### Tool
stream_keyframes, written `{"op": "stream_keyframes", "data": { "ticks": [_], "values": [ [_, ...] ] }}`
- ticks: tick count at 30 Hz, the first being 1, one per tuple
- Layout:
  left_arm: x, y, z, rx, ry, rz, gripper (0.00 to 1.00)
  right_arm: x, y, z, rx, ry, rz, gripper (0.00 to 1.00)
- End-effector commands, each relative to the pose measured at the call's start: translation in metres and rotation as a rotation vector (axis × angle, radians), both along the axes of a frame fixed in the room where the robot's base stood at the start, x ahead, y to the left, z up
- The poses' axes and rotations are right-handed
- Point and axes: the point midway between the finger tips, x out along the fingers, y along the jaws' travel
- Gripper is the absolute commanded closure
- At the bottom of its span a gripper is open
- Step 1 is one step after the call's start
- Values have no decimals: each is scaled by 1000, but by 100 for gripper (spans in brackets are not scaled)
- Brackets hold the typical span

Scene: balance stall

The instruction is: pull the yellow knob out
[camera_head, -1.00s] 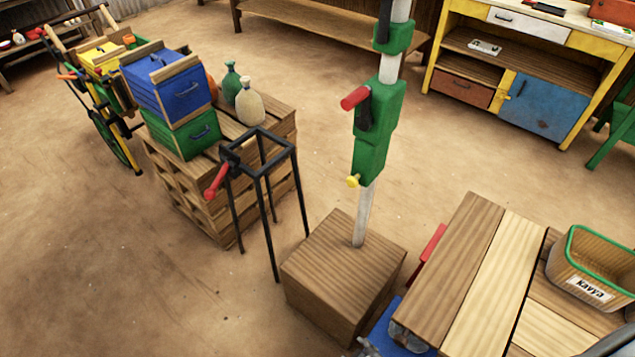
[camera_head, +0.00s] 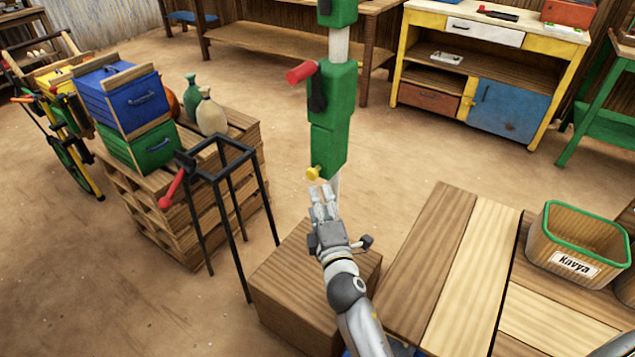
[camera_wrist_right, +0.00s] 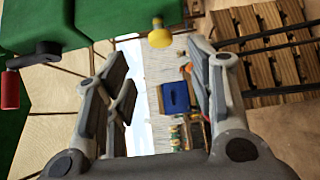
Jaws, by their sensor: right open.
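The yellow knob (camera_head: 313,173) sticks out at the lower left of the green housing (camera_head: 331,120) on the white upright post (camera_head: 339,45). In the right wrist view the knob (camera_wrist_right: 159,34) is ahead, above the gap between the fingers, and nothing touches it there. My right gripper (camera_head: 323,190) is open and empty, just below the knob in the head view; it also shows in the right wrist view (camera_wrist_right: 160,90). A red-handled crank (camera_head: 300,73) is on the housing above the knob. My left gripper is not in view.
The post stands on a wooden block (camera_head: 285,280). A black frame stand (camera_head: 225,165) with a red handle is to the left. A wooden table (camera_head: 430,260) with a basket labelled Kavya (camera_head: 575,265) is at the right. Open floor lies behind the post.

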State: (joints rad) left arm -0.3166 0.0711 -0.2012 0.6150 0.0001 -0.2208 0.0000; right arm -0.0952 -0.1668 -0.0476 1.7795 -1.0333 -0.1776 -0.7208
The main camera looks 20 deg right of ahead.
Motion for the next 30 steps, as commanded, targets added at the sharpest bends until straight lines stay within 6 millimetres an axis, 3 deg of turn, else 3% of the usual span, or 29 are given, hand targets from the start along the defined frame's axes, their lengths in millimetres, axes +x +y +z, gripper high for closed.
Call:
{"op": "stream_keyframes", "data": {
  "ticks": [9,15,21,30],
  "values": [
    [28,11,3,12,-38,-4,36,55,-7,1,1,0,-1,50],
    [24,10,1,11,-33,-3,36,81,-10,0,3,1,0,50],
    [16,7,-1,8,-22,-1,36,93,-12,-1,4,1,0,50],
    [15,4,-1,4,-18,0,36,94,-12,0,4,1,0,50]
  ]
}}
